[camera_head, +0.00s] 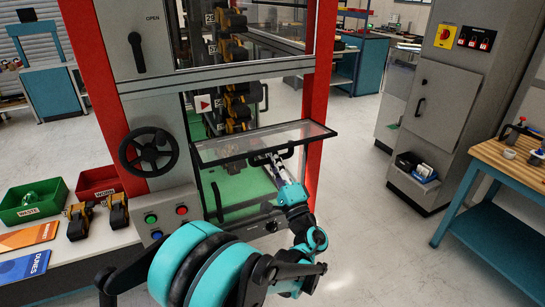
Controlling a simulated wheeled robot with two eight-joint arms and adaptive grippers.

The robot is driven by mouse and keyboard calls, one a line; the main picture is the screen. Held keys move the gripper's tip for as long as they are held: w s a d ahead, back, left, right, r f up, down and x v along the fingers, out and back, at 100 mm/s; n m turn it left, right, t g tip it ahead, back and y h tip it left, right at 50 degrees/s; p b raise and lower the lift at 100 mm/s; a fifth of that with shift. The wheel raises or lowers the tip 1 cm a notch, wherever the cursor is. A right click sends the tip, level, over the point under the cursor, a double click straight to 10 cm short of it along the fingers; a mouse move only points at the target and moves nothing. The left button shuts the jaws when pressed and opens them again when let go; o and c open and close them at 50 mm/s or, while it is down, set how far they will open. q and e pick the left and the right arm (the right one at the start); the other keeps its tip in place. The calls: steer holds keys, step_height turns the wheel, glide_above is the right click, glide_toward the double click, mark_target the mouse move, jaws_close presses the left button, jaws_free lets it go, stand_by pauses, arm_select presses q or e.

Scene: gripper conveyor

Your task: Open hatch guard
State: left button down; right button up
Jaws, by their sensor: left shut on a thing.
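The hatch guard (305,132) is a clear panel in a dark frame on the front of the grey and red conveyor machine. It is tilted outward, with its near edge standing out from the machine above an opening. My left gripper (272,160) is at the guard's lower edge, shut on a dark handle there. The fingertips are small and partly hidden against the handle. Behind and below the guard, a green surface (238,190) shows inside the opening. My right gripper is not in view.
A black handwheel (148,152) and a button box (166,218) are left of the opening. A green waste bin (32,202) and a red bin (98,184) stand on the left bench.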

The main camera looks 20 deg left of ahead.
arm_select(q)
steer(key=shift+f, duration=0.5)
steer(key=shift+f+b, duration=0.1)
steer(key=shift+b, duration=0.2)
steer(key=c, duration=1.5)
jaws_free()
steer(key=shift+s+d, duration=0.2)
